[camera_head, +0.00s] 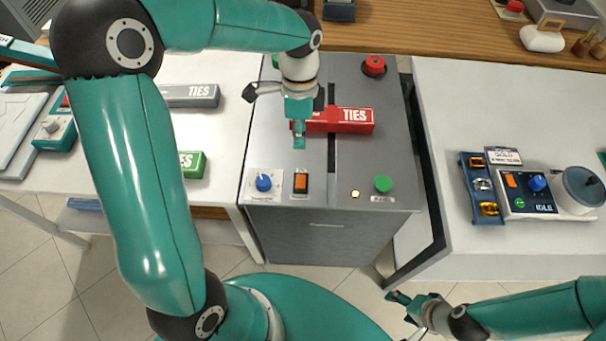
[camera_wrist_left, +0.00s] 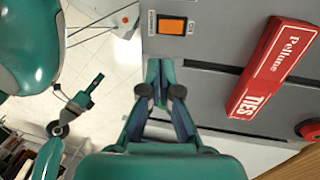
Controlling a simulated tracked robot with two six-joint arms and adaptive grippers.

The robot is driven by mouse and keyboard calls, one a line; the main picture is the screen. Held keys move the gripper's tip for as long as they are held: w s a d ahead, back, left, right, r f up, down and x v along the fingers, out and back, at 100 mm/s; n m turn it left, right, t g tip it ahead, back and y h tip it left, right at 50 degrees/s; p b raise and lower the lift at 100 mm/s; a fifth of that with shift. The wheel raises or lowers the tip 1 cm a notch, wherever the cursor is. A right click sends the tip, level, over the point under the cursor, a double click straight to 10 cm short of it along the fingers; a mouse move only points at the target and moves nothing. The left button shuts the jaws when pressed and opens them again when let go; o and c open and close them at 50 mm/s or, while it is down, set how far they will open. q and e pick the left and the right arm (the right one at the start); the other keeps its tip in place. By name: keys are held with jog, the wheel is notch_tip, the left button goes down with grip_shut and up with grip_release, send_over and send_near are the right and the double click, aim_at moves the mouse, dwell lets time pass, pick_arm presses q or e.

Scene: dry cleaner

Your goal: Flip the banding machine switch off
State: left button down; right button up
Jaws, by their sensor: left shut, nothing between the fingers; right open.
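The banding machine (camera_head: 390,140) is a grey cabinet in the middle of the head view, with a dark slot across its top. Its orange rocker switch (camera_head: 301,183) sits on a white plate near the front edge and also shows in the left wrist view (camera_wrist_left: 172,28). I cannot tell its position. My left gripper (camera_head: 299,141) is shut and empty above the machine top, behind the switch in the head view. In the left wrist view its closed fingertips (camera_wrist_left: 165,62) point toward the switch, apart from it. My right gripper (camera_head: 403,306) is open and empty, low in front of the machine.
A red TIES box (camera_head: 348,120) lies across the slot beside my left gripper. A red button (camera_head: 373,66) stands at the back.

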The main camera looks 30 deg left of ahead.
pick_arm(q)
jog(key=shift+d+f, duration=0.1)
jog(key=p, duration=0.2)
send_near(300, 183)
jog(key=f, duration=0.2)
jog(key=s+d+f, duration=0.1)
jog(key=f, duration=0.1)
jog(key=s+f, duration=0.1)
jog(key=f, duration=0.2)
jog(key=shift+s+d, duration=0.2)
jog(key=shift+d, duration=0.1)
jog(key=f+b, duration=0.1)
jog(key=b, duration=0.3)
jog(key=shift+s+d+f+t+y, duration=0.1)
jog(key=shift+s+f+t+y, duration=0.1)
jog(key=shift+t+y, duration=0.15)
jog(key=shift+w+r+p, duration=0.1)
jog(key=shift+r+p, duration=0.3)
jog(key=shift+r, duration=0.05)
jog(key=shift+w+a+r+p, duration=0.3)
jog(key=shift+w+a+p, duration=0.15)
jog(key=shift+w, duration=0.15)
